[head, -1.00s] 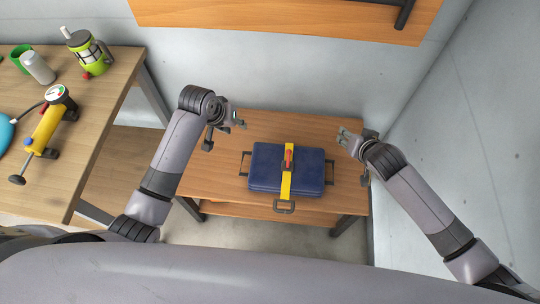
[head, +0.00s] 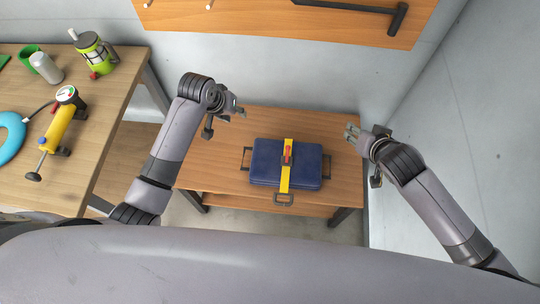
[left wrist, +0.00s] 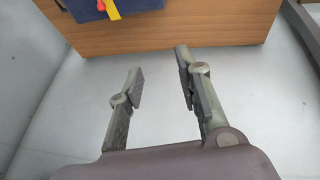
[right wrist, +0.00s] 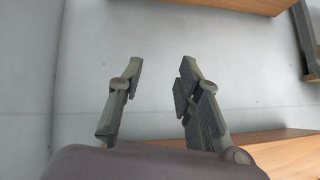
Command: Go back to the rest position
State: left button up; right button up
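My left gripper (head: 228,113) hangs over the left part of the low wooden table (head: 225,180), to the left of a blue case. In the left wrist view its two fingers (left wrist: 158,85) are apart with nothing between them. My right gripper (head: 362,136) is near the table's right edge, to the right of the case. In the right wrist view its fingers (right wrist: 158,85) are also apart and empty. The blue case (head: 265,163) lies flat on the table with a yellow strap (head: 285,182) across it. Neither gripper touches the case.
A workbench (head: 85,165) on the left holds a yellow pump (head: 58,128), a blue ring (head: 10,138), a green-and-black jug (head: 95,52), a grey cylinder (head: 46,67) and a green cup (head: 28,55). A wooden wall board (head: 260,18) is above. A grey wall (head: 450,130) stands close on the right.

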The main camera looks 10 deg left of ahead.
jog(key=shift+s+r, duration=0.15)
jog(key=shift+s, duration=0.05)
pick_arm(q)
jog(key=shift+f, duration=0.1)
dwell(0.4)
